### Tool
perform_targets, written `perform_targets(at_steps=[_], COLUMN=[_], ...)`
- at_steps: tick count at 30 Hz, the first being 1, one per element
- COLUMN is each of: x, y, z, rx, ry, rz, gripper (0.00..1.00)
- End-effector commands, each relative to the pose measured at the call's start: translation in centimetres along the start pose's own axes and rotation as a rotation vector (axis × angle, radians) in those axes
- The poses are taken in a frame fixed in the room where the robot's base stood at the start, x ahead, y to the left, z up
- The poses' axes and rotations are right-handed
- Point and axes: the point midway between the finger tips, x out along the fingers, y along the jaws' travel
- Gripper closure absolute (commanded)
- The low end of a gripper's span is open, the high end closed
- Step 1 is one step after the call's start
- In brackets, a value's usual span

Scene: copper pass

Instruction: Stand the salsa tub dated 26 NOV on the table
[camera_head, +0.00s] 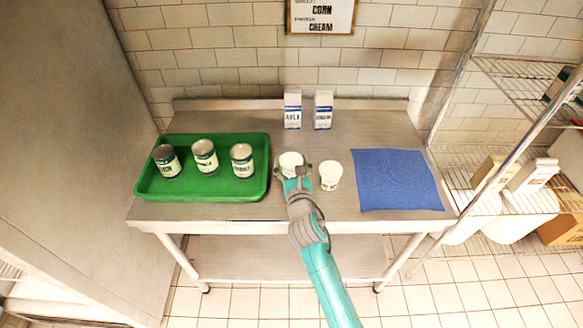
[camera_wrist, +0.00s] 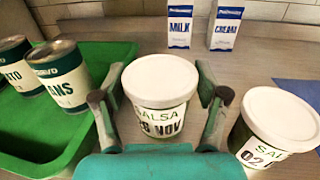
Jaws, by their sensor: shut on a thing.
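My gripper (camera_head: 292,172) is shut on a white-lidded salsa tub (camera_wrist: 160,84), one finger on each side. Its label reads SALSA and ends in NOV; the day's first digit is not clear, the last looks like 6 or 8. The tub is upright above the steel table (camera_head: 240,125); its base is hidden, so I cannot tell whether it touches the top. A second white-lidded salsa tub (camera_head: 331,176) stands upright on the table just right of my gripper. In the wrist view its label (camera_wrist: 262,155) starts with 02, and the rest is cut off.
A green tray (camera_head: 217,193) with three cans is on the left. A blue mat (camera_head: 398,180) lies on the right. A milk carton (camera_head: 292,110) and a cream carton (camera_head: 323,110) stand at the back. Bare table lies between the cartons and the tubs.

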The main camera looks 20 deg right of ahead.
Motion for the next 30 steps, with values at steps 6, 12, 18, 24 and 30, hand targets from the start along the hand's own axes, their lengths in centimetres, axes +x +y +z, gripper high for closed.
perform_targets(at_steps=[6, 12, 18, 24, 30], x=[0.0, 0.0, 0.0, 0.0, 0.0], y=[0.0, 0.0, 0.0, 0.0, 0.0], z=[-2.1, -2.2, -2.5, -2.5, -2.5], rx=[-0.001, 0.000, -0.001, -0.001, -0.001], ry=[0.000, -0.001, 0.001, 0.001, 0.001], rz=[0.000, 0.000, -0.001, -0.001, -0.001], gripper=[0.72, 0.72, 0.25, 0.02, 0.02])
